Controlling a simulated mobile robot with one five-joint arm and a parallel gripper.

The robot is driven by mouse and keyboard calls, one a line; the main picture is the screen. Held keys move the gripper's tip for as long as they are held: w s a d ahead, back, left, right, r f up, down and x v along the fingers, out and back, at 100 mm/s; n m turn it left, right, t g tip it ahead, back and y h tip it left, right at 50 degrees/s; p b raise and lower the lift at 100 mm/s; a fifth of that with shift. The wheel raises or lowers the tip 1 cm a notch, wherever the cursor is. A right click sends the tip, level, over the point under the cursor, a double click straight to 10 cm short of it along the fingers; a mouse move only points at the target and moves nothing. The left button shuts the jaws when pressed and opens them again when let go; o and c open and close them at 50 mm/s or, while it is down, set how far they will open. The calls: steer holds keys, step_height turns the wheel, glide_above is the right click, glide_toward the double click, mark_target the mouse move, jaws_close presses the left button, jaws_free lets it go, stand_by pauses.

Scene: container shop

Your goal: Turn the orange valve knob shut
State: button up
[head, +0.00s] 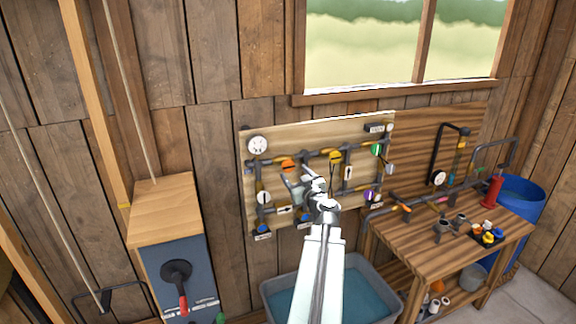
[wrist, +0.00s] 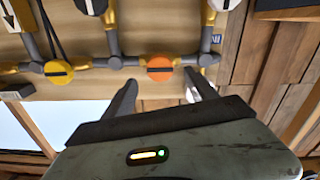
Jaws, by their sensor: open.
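The orange valve knob (head: 289,166) is on the pipework of the upright wooden board, upper left of its middle. In the wrist view the orange knob (wrist: 159,69) is round, with a dark bar lying roughly level across its face. My gripper (head: 292,181) is just below and in front of the knob in the head view. In the wrist view my gripper (wrist: 162,84) is open, its two dark fingers apart and empty. The knob shows beyond the fingertips, between them. I see no contact.
A yellow knob (wrist: 58,72) is on the same pipe, with a yellow knob also in the head view (head: 335,157). A grey water tub (head: 274,292) stands below the board. A workbench (head: 455,221) is right, a blue-fronted cabinet (head: 165,255) left.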

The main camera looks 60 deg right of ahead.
mark_target(289, 167)
steer(key=x, duration=0.7)
steer(key=shift+w+d, duration=0.1)
steer(key=shift+c, duration=0.3)
